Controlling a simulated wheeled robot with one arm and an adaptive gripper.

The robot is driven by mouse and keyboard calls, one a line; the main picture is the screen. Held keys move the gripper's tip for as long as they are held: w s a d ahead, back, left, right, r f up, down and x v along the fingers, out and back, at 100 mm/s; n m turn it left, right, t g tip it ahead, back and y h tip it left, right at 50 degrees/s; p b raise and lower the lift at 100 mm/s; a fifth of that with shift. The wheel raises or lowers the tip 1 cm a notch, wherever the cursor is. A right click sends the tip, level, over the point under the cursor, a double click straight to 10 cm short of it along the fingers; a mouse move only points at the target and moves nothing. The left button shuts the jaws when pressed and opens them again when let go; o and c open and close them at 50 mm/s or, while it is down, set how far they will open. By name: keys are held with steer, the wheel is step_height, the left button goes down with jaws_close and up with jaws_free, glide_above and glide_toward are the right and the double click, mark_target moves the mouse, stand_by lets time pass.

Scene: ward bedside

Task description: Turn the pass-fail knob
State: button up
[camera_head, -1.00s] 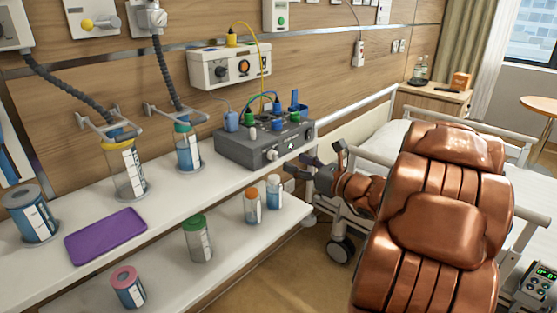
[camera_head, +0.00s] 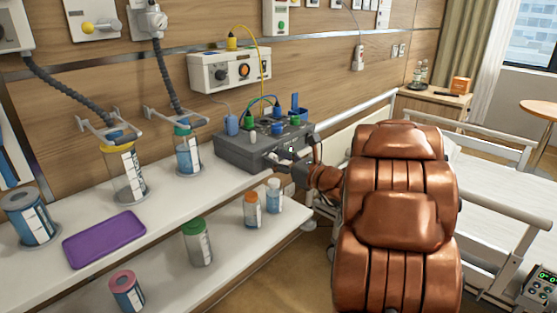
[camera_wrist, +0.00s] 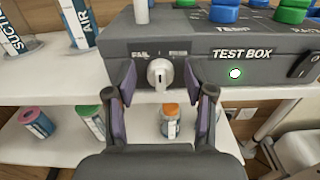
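The grey test box (camera_head: 240,152) stands on the upper white shelf in the head view, and its front also fills the top of the wrist view (camera_wrist: 225,50). My gripper (camera_wrist: 160,85) is open, with one finger on each side of the knob. A gap shows between each finger and the knob. In the head view my gripper (camera_head: 290,160) is at the box's front, and hides the knob.
Bottles stand on the lower shelf, including an orange-capped one (camera_head: 252,212). A purple tray (camera_head: 104,239) lies on the upper shelf. A bed (camera_head: 490,190) is at the right.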

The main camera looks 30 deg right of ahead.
jaws_close()
steer(key=shift+f+n+b, duration=0.15)
steer(key=shift+n+b, duration=0.15)
steer(key=shift+b, duration=0.4)
steer(key=shift+s+a+f+n+b, duration=0.1)
steer(key=shift+a+n+b, duration=0.05)
steer(key=shift+n+b, duration=2.25)
steer(key=shift+a+n+b, duration=0.1)
steer(key=shift+n+b, duration=1.6)
steer(key=shift+b, duration=1.35)
